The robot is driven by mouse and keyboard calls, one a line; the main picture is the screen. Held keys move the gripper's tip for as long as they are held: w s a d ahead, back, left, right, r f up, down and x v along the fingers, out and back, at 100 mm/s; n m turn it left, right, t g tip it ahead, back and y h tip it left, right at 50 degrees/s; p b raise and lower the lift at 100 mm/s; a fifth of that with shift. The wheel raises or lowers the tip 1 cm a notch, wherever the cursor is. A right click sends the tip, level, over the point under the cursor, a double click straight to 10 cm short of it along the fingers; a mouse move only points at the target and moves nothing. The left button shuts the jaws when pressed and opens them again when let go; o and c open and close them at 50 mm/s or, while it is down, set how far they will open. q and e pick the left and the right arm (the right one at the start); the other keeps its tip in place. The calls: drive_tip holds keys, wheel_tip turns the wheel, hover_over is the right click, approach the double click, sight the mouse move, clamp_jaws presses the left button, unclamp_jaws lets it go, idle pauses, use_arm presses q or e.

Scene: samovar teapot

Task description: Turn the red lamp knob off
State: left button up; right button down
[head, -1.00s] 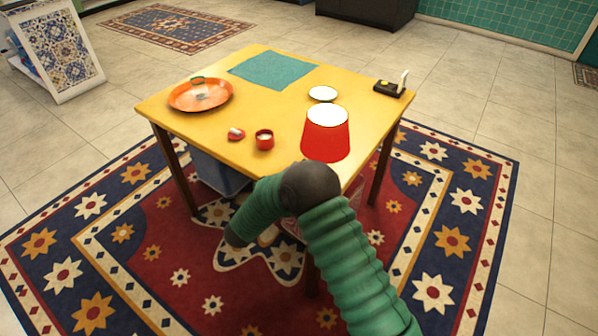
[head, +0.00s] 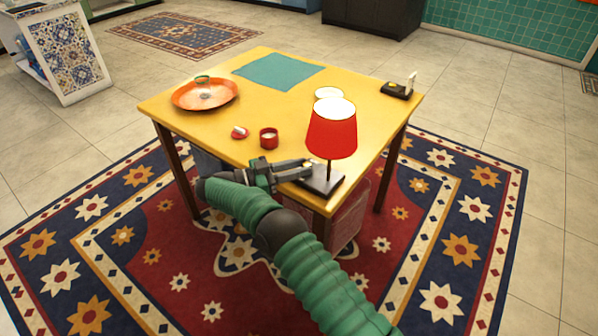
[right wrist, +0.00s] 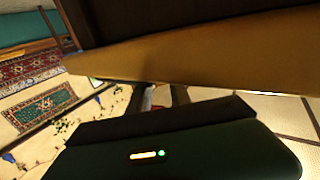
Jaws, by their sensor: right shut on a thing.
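The red lamp (head: 331,135) stands near the table's front right corner in the head view. Its shade is red with a bright white top, and a thin stem runs down to a dark flat base (head: 325,184). A small pale knob (head: 307,163) shows at the base's back left. My right gripper (head: 303,170) reaches in from the left, low over the front table edge, with its fingertips closed at the knob. In the right wrist view, the fingers (right wrist: 163,95) show only partly, and the knob cannot be made out. My left gripper is not in view.
On the yellow table (head: 215,130) stand a red cup (head: 268,138), a small red-and-white item (head: 240,132), an orange tray (head: 190,101), a white saucer (head: 328,93) and a black box (head: 397,91). A teal cloth (head: 278,71) lies at the back. The middle is clear.

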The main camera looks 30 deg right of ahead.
idle(0.4)
drive_tip(key=c, duration=1.2)
unclamp_jaws()
drive_tip(key=shift+w, duration=0.1)
